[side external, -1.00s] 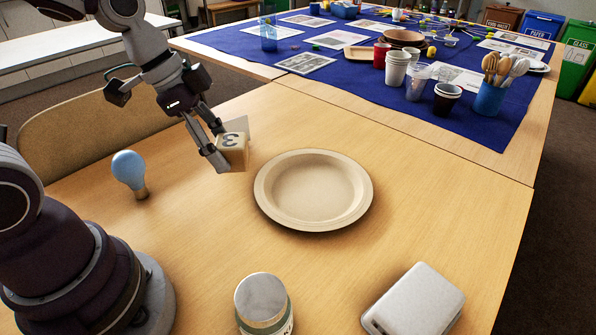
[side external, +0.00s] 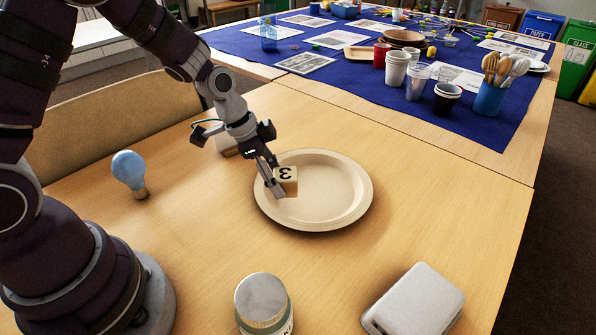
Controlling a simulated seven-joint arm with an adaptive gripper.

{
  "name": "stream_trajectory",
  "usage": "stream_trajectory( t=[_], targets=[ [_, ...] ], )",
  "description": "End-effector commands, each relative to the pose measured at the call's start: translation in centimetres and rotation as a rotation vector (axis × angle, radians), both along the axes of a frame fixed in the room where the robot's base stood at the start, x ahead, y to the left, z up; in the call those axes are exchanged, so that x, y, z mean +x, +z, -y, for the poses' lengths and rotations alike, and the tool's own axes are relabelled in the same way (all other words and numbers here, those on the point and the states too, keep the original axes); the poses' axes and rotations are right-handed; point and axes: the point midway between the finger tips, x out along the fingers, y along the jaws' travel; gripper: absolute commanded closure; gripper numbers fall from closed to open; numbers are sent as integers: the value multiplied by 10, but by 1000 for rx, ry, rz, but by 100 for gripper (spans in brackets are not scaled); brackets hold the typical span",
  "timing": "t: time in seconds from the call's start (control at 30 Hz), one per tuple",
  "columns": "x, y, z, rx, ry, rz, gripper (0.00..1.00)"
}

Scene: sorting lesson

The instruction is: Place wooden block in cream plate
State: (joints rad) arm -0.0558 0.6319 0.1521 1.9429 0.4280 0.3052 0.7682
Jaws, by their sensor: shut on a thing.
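The wooden block (side external: 287,181) is a small pale cube with a dark "3" on it. My gripper (side external: 273,182) is shut on it, with the fingers slanting down to the right. The block is over the left part of the cream plate (side external: 335,205), inside its rim as seen from here. I cannot tell whether the block touches the plate or is held just above it. The plate is round and shallow, lies flat on the wooden table and holds nothing else that I can see. My gripper hides a bit of its left rim.
A pale object (side external: 227,147) stands behind my gripper, partly hidden. A blue light bulb (side external: 129,170) is at the left. A lidded jar (side external: 263,304) and a grey-white box (side external: 414,303) are at the front. Cups and utensils stand on the blue cloth (side external: 335,72) behind.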

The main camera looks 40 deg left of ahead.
Motion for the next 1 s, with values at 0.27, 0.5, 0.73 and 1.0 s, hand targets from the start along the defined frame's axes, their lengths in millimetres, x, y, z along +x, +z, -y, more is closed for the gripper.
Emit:
stream_trajectory(
  t=[0.27,0.5,0.73,1.0],
  targets=[
    [58,-6,4,0,1,-2,88],
    [71,-23,6,-1,1,-6,88],
    [71,-42,5,1,2,1,88],
    [71,-44,5,0,1,0,55]
  ],
)
